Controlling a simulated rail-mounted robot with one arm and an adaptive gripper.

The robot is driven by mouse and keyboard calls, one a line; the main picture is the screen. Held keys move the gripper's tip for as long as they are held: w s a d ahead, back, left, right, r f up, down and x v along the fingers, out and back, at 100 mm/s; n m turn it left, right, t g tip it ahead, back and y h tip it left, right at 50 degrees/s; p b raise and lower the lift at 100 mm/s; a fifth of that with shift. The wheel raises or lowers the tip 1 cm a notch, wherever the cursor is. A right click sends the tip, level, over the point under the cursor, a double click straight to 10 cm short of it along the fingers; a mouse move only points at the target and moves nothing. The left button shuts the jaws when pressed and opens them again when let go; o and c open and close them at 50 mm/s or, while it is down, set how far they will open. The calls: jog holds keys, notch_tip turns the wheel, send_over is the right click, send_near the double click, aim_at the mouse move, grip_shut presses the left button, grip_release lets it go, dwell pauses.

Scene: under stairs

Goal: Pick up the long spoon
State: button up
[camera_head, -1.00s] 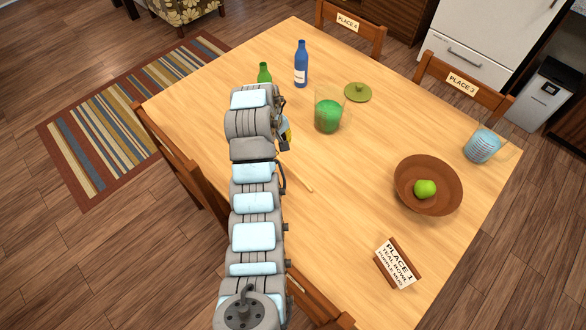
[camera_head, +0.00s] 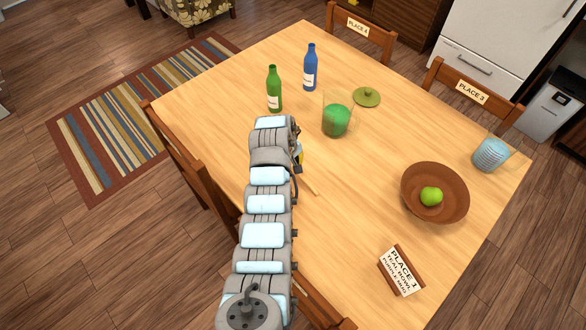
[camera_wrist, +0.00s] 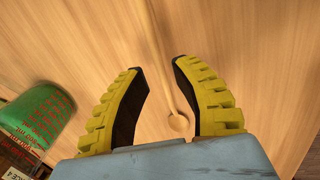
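The long spoon (camera_wrist: 160,62) is pale wood. In the wrist view its handle runs down from the top edge between my fingers to its small round bowl near the right finger. My gripper (camera_wrist: 157,67) has yellow ribbed fingers with black pads. They are apart, one on each side of the spoon, with nothing clamped; the height gap to the spoon cannot be told. In the head view a thin end of the spoon (camera_head: 309,184) shows beside my arm, which hides the rest. A yellow bit of my gripper (camera_head: 300,157) shows there too.
A brown bowl (camera_head: 418,204) with a green fruit, a patterned mug (camera_head: 489,155) and a place card (camera_head: 401,270) are rightward. Chairs surround the table.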

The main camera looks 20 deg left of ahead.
jog(key=shift+w+d+f, duration=0.2)
jog(key=shift+f, duration=0.6)
jog(key=shift+w+d+f, duration=0.15)
jog(key=shift+d+f, duration=0.05)
jog(key=shift+f, duration=0.6)
jog(key=shift+w+f, duration=0.2)
jog(key=shift+f, duration=0.7)
grip_shut()
